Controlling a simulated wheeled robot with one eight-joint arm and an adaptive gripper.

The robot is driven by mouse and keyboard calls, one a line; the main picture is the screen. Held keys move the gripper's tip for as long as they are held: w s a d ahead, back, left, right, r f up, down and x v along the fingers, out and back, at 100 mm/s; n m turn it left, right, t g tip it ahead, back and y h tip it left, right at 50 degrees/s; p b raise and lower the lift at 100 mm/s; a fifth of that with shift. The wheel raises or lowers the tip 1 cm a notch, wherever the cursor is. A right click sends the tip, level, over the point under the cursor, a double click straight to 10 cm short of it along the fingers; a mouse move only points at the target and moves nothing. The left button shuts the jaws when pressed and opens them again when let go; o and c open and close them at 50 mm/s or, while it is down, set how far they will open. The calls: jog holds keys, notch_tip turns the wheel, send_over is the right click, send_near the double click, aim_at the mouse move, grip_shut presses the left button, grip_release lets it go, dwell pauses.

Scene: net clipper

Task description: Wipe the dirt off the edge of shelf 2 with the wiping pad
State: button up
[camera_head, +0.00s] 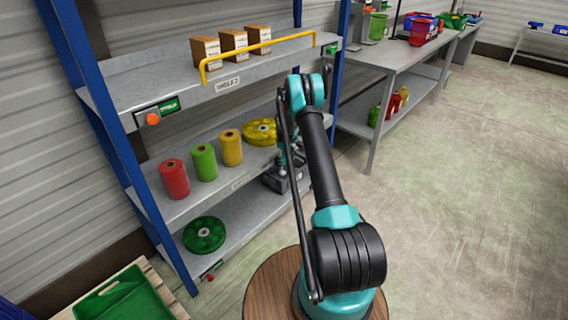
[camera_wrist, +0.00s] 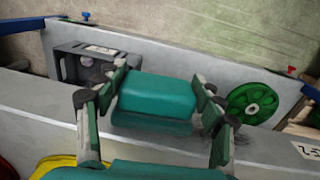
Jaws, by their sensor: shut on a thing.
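My gripper (camera_wrist: 160,92) is shut on a teal wiping pad (camera_wrist: 155,95) in the wrist view, one finger at each side of it. The pad is over the grey front edge of shelf 2 (camera_wrist: 262,150); I cannot tell whether it touches. A dark smudge of dirt (camera_wrist: 213,119) shows on that edge just right of the pad; any dirt under the pad is hidden. In the head view, shelf 2 (camera_head: 215,187) is the middle shelf, and my arm hides most of the gripper and pad.
Red, green and yellow spools (camera_head: 204,162) and a yellow coil (camera_head: 259,132) stand on the middle shelf. A green reel (camera_head: 204,235) and a dark box (camera_head: 283,180) are on the lower shelf. A yellow rail (camera_head: 262,46) fronts the top shelf. Floor on the right is clear.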

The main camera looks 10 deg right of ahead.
jog(key=shift+w+a, duration=0.1)
jog(key=shift+w, duration=0.05)
jog(key=shift+a, duration=0.1)
jog(key=shift+s+a, duration=0.5)
jog(key=shift+a, duration=0.35)
jog(key=shift+s+a, duration=0.5)
jog(key=shift+a, duration=0.35)
jog(key=s+a, duration=0.4)
jog(key=a, duration=0.1)
jog(key=shift+s, duration=0.15)
jog(key=shift+s+a, duration=0.45)
jog(key=shift+a, duration=0.25)
jog(key=shift+s+a, duration=0.45)
jog(key=shift+a, duration=0.25)
jog(key=s+d, duration=0.3)
jog(key=s, duration=0.2)
jog(key=shift+d, duration=0.3)
